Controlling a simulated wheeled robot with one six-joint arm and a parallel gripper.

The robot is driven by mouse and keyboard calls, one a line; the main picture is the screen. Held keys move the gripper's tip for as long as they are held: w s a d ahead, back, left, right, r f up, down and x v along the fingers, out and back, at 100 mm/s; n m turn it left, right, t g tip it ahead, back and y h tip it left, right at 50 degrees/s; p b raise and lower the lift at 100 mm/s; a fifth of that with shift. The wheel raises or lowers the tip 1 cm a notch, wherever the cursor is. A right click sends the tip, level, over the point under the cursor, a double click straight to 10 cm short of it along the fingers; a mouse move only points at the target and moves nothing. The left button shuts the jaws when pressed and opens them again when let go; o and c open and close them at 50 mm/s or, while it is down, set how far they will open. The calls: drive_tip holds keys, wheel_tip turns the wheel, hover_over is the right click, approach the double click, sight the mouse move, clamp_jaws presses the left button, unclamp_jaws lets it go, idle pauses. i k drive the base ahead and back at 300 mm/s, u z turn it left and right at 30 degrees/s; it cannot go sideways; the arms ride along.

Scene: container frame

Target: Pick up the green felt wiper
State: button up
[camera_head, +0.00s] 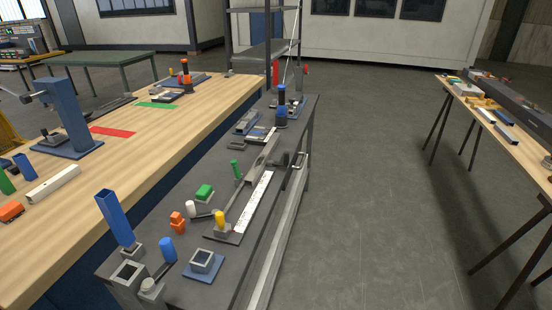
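A small green block with a pale lower layer (204,192), which looks like the green felt wiper, lies on the dark grey bench top (262,225). It sits left of the middle of the bench, with open bench surface around it. Nothing covers it. A green upright cylinder (236,168) stands behind it and to the right. My gripper is not in view.
Near the block are an orange piece (177,222), a white cylinder (191,208) and a yellow-topped fixture (220,218) beside a white scale (255,202). A tall blue tube (115,217) stands front left. A wooden bench (140,150) adjoins left; open floor (370,200) lies right.

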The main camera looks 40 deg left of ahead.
sight(205, 194)
drive_tip(key=u, duration=0.3)
drive_tip(key=i, duration=1.2)
drive_tip(key=u, duration=1.7)
drive_tip(key=i, duration=0.8)
drive_tip(key=u, duration=0.85)
drive_tip(key=i, duration=0.6)
drive_tip(key=u, duration=0.05)
